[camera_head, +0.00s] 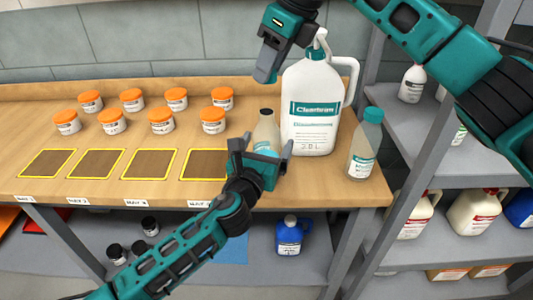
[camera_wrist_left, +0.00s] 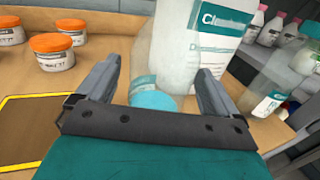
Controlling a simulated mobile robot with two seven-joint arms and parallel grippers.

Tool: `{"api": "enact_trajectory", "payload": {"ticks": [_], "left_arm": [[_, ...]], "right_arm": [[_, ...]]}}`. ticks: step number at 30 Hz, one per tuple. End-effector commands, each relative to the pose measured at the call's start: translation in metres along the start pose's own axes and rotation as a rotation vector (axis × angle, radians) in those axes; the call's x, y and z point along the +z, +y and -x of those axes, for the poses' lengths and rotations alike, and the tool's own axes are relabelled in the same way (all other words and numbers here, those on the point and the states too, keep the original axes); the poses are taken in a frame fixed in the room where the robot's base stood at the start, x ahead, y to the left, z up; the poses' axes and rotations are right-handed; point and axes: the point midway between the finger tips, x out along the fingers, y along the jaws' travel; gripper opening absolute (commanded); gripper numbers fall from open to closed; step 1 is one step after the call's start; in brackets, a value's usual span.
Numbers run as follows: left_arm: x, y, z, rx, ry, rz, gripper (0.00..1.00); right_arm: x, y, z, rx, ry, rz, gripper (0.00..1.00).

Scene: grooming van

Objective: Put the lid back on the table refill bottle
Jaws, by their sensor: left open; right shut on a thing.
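My right gripper (camera_head: 272,62) is shut above and behind the bottle, beside the jug's top. What it holds is hidden, and no loose lid shows.
A translucent bottle with a teal lid (camera_head: 366,143) stands near the table's right end. Several orange-lidded jars (camera_head: 161,121) stand left, behind yellow-edged dark mats (camera_head: 97,164). Grey shelves (camera_head: 400,155) with jugs are at the right. A blue jug (camera_head: 289,236) stands below the table (camera_head: 330,178).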

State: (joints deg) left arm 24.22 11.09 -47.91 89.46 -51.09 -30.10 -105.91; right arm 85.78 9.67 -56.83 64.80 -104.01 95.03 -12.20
Motion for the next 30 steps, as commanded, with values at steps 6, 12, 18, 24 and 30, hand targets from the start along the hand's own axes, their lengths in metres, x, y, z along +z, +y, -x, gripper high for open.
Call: {"api": "enact_trajectory", "payload": {"ticks": [6,12,18,24,30], "left_arm": [[-0.0003,0.0000,-0.0034,0.000,0.001,0.000,0.94],[-0.0002,0.0000,-0.0031,0.000,0.000,0.000,0.89],[-0.0002,0.0001,-0.0030,0.000,0.000,0.000,0.70],[-0.0003,0.0001,-0.0029,0.000,0.001,0.000,0.51],[-0.0003,0.0001,-0.0029,0.000,0.001,0.000,0.32]], "right_arm": [[0.0001,0.0001,0.0000,0.000,0.000,0.000,0.12],[0.0001,0.0001,0.0001,0.000,0.000,0.000,0.12],[0.0001,0.0001,0.0001,0.000,0.000,0.000,0.12],[0.0001,0.0001,0.0001,0.000,0.000,0.000,0.12],[0.0001,0.0000,0.0000,0.000,0.000,0.000,0.12]]}}
